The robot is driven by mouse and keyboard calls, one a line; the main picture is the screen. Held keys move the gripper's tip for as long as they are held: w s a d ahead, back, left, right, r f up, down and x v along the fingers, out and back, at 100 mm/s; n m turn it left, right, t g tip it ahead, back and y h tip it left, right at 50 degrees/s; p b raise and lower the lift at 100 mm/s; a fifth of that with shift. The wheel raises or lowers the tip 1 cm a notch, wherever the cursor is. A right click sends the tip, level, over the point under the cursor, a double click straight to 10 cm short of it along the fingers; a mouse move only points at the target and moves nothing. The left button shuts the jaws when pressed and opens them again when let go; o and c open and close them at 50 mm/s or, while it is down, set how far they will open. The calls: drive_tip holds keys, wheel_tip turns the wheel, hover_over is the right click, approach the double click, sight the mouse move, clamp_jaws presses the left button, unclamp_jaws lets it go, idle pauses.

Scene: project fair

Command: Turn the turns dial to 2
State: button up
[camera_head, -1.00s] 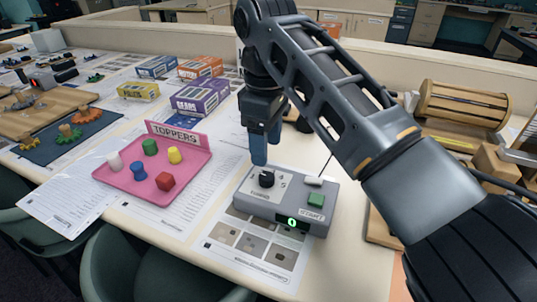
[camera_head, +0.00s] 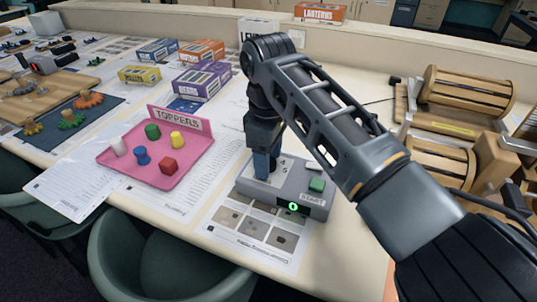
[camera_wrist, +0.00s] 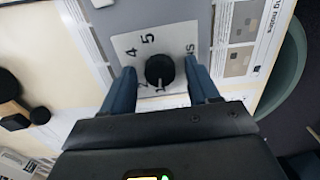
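The turns dial is a black round knob (camera_wrist: 160,70) on a pale plate marked with numbers, on top of a grey box (camera_head: 318,203). In the wrist view the knob sits between the two blue fingers of my gripper (camera_wrist: 158,88), with 4 and 5 readable on the plate and the lower numbers partly covered. A gap seems to show on both sides of the knob. In the head view my gripper (camera_head: 265,165) points down over the plate and hides most of the knob. The box also has a green START button (camera_head: 317,185) and a small display with a green digit.
A pink TOPPERS tray (camera_head: 190,168) with several coloured pieces stands left of the box. Small boxes, such as the purple one (camera_head: 203,82), stand behind. Wooden spools (camera_head: 468,95) stand at the right. Printed sheets lie under and around the grey box.

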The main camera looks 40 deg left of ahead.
drive_tip(key=c, duration=1)
drive_tip(key=m+p, duration=0.3)
drive_tip(key=shift+s+r+m, duration=0.1)
drive_tip(key=shift+r+m, duration=0.05)
drive_tip(key=shift+m, duration=0.15)
drive_tip(key=shift+m+p, duration=1.15)
drive_tip(key=shift+m, duration=0.85)
drive_tip(key=o, duration=1)
drive_tip(key=shift+o, duration=0.2)
